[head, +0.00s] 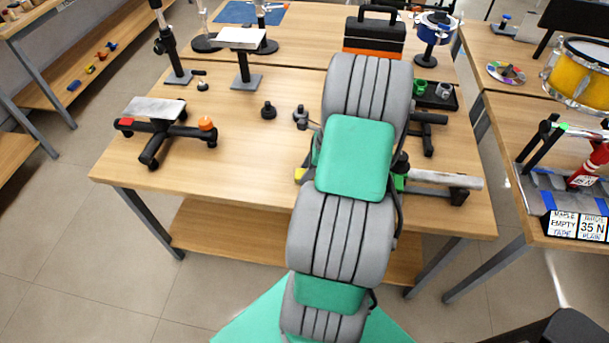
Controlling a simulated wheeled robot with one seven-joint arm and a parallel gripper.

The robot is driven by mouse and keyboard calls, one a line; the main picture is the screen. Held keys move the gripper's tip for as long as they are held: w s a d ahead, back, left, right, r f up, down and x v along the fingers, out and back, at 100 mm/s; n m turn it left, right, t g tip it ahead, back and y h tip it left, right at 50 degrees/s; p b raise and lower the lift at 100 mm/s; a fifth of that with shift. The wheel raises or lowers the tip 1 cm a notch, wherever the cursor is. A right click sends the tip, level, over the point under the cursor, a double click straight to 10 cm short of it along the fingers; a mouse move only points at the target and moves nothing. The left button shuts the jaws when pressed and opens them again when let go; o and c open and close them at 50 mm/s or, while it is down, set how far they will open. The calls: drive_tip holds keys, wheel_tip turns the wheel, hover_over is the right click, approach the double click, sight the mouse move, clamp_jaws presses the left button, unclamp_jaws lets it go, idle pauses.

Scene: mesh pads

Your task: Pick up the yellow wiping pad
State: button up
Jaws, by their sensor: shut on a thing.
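My own grey and green arm runs up the middle of the head view and covers the centre of the table. My gripper is hidden behind it, so I cannot see its fingers or what is between them. A small yellow patch (300,174) shows at the arm's left edge, at table level. It may be part of the yellow wiping pad, but most of it is hidden. Whether it touches my gripper cannot be seen.
The wooden table (240,190) has clear room at its front left. A wheeled stand (155,109) with an orange knob is at left, small black knobs (268,110) mid-table, a metal bar (440,179) at right. A black toolbox (375,35) stands behind.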

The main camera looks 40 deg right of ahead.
wheel_tip(320, 180, up, 3)
drive_tip(key=shift+d+f+b, duration=0.1)
drive_tip(key=shift+b, duration=0.2)
drive_tip(key=s+a+r, duration=0.2)
drive_tip(key=s+r, duration=0.8)
drive_tip(key=s, duration=0.3)
drive_tip(key=shift+s+a+r, duration=0.15)
drive_tip(key=shift+s+a, duration=0.2)
drive_tip(key=shift+s, duration=0.05)
